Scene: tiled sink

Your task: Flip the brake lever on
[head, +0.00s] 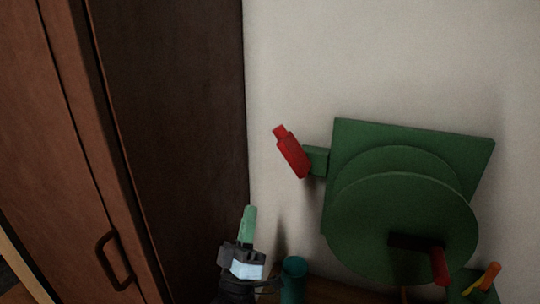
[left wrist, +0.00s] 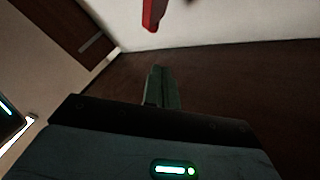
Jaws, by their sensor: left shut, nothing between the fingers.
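The brake lever (head: 293,156) is a red bar on a small green block at the left side of a green wall-mounted machine (head: 410,132). The bar is tilted, with its narrow upper end leaning left. Its red end also shows at the top of the left wrist view (left wrist: 152,14). My left gripper (head: 249,222) is below and left of the lever, apart from it, with its green fingers together and nothing between them. The fingers also show in the left wrist view (left wrist: 160,88). My right gripper is not in view.
A large green disc (head: 400,222) with a red handle (head: 440,266) is on the machine's front. A dark wooden cabinet (head: 180,130) stands at the left. A teal cylinder (head: 293,278) is right of my left gripper. Bare wall (head: 290,60) lies above the lever.

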